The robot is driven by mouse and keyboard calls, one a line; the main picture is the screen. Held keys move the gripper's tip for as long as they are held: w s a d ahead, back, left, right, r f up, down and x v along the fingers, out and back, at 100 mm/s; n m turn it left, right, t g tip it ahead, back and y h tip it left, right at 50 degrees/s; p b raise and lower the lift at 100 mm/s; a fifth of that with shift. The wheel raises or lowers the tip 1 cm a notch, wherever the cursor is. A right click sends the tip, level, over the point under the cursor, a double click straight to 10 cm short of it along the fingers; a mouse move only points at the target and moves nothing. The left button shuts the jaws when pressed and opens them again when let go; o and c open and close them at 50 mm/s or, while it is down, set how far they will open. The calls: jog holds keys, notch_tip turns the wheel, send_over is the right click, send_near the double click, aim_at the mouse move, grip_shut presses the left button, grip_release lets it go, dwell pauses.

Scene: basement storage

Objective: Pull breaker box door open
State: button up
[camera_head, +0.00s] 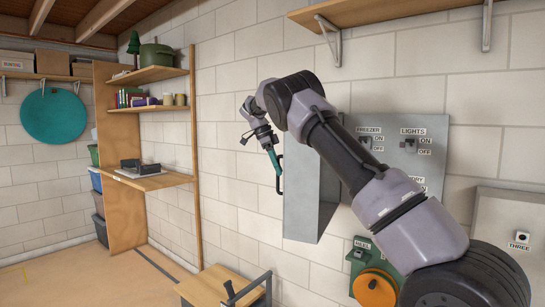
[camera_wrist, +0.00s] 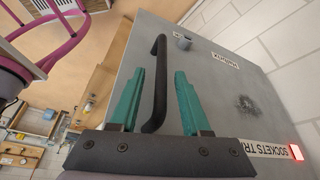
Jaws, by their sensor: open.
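The grey breaker box (camera_head: 302,205) is on the block wall in the head view, partly hidden behind my arm. In the wrist view its grey door face (camera_wrist: 225,85) fills the middle and right. A black bar handle (camera_wrist: 160,85) stands on the door; it also shows in the head view (camera_head: 278,183). My gripper (camera_wrist: 158,72) has teal fingers, spread apart, with one on each side of the handle and visible gaps. In the head view my gripper (camera_head: 274,160) is at the box's left side. I cannot tell whether the door is ajar.
A grey switch panel (camera_head: 408,145) is behind my arm. A green and orange device (camera_head: 374,287) and another grey box (camera_head: 510,225) are lower right. A wooden shelf unit (camera_head: 150,183) stands left, and a small wooden table (camera_head: 218,285) is below. Floor at left is clear.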

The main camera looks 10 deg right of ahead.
jog(key=v, duration=0.7)
jog(key=shift+a+r, duration=0.2)
jog(key=shift+r, duration=0.15)
